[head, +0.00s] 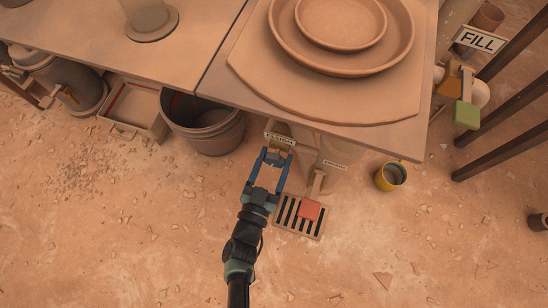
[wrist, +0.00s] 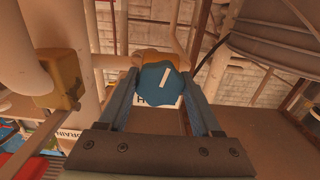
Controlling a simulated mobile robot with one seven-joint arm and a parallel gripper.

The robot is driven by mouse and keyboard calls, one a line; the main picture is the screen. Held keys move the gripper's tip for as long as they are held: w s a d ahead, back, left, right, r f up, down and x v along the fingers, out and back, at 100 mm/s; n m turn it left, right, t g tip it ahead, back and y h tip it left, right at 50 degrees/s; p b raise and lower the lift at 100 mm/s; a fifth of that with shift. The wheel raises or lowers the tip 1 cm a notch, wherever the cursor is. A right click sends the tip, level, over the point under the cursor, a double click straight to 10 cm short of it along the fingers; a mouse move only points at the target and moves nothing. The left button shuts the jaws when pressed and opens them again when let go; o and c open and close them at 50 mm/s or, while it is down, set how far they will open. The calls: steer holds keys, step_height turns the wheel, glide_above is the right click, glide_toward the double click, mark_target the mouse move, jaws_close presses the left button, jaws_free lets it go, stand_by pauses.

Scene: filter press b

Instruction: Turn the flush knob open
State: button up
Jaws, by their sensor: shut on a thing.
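The flush knob (wrist: 160,80) is a blue, lobed knob with a white line on its face, in the middle of the wrist view. The line stands nearly upright, tilted a little to the right at its top. My gripper (wrist: 160,88) is shut on the knob, one finger on each side. In the head view my gripper (head: 275,158) reaches under the table edge, just below the flush sign (head: 279,139). The knob hides most of this sign in the wrist view. An orange-brown valve body shows behind the knob.
Right of my gripper are the drain sign (head: 336,164) and a red handle (head: 309,210) above a floor grate (head: 290,226). A dark bucket (head: 210,139) stands to the left, a yellow cup (head: 382,182) to the right. The table (head: 235,100) overhangs the valves.

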steer(key=shift+n, duration=0.6)
steer(key=o, duration=1.4)
steer(key=shift+s, duration=0.1)
steer(key=p+v, duration=0.3)
steer(key=v, duration=0.9)
steer(key=shift+s+a+p, duration=0.15)
steer(key=shift+s+p, duration=0.25)
